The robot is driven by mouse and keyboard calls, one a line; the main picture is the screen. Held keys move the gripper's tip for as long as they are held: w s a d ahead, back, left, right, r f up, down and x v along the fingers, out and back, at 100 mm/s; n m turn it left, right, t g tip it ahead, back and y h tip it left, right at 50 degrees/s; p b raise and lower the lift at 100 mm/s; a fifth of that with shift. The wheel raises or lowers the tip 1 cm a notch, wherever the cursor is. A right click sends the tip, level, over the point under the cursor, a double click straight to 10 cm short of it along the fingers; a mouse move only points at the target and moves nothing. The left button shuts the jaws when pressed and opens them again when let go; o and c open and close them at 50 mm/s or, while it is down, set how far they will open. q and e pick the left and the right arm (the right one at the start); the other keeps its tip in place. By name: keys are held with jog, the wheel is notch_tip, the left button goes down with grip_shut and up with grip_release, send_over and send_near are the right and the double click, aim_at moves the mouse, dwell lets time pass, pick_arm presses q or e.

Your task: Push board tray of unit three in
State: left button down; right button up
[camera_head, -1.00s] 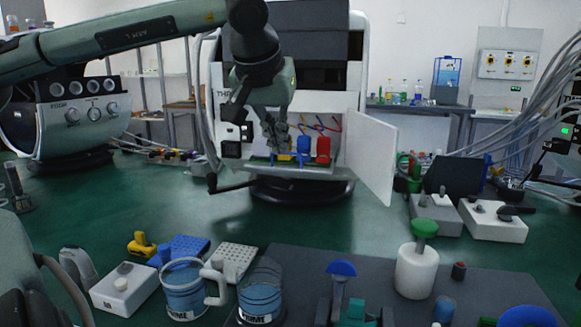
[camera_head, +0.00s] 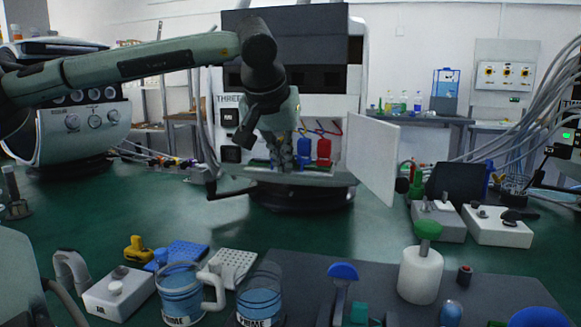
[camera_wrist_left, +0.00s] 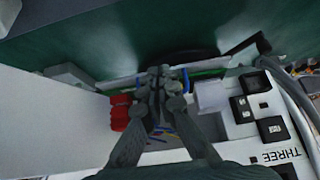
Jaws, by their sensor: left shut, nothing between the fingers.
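Unit three (camera_head: 229,98) is a white machine labelled THREE at the back of the green table. Its front compartment is open, with a blue part (camera_head: 304,147) and a red part (camera_head: 323,150) inside. The board tray (camera_head: 257,163), with a green edge, lies low in the opening; its green strip also shows in the left wrist view (camera_wrist_left: 208,73). My left gripper (camera_head: 291,165) points down at the front of the opening. Its fingers are shut and empty in the left wrist view (camera_wrist_left: 160,72), over the tray's edge. Contact is unclear. My right gripper is not seen.
The white door (camera_head: 372,160) stands open on the right of the compartment. A black crank handle (camera_head: 232,193) sticks out at lower left. Mugs (camera_head: 181,293), small boxes and a dark mat (camera_head: 400,280) fill the near table. The green table before the unit is clear.

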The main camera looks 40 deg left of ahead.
pick_arm(q)
jog(key=shift+w+a+p, duration=2.75)
jog(key=shift+w+a, duration=0.6)
jog(key=shift+w, duration=2.7)
jog(key=shift+s+d+b, duration=0.2)
jog(key=shift+s+d, duration=0.1)
jog(key=shift+s, duration=0.3)
jog(key=shift+s+d+b, duration=0.25)
jog(key=shift+s+d, duration=0.1)
jog(key=shift+s, duration=0.3)
jog(key=shift+s+d+b, duration=0.2)
jog(key=shift+s+d, duration=0.1)
jog(key=shift+s, duration=0.3)
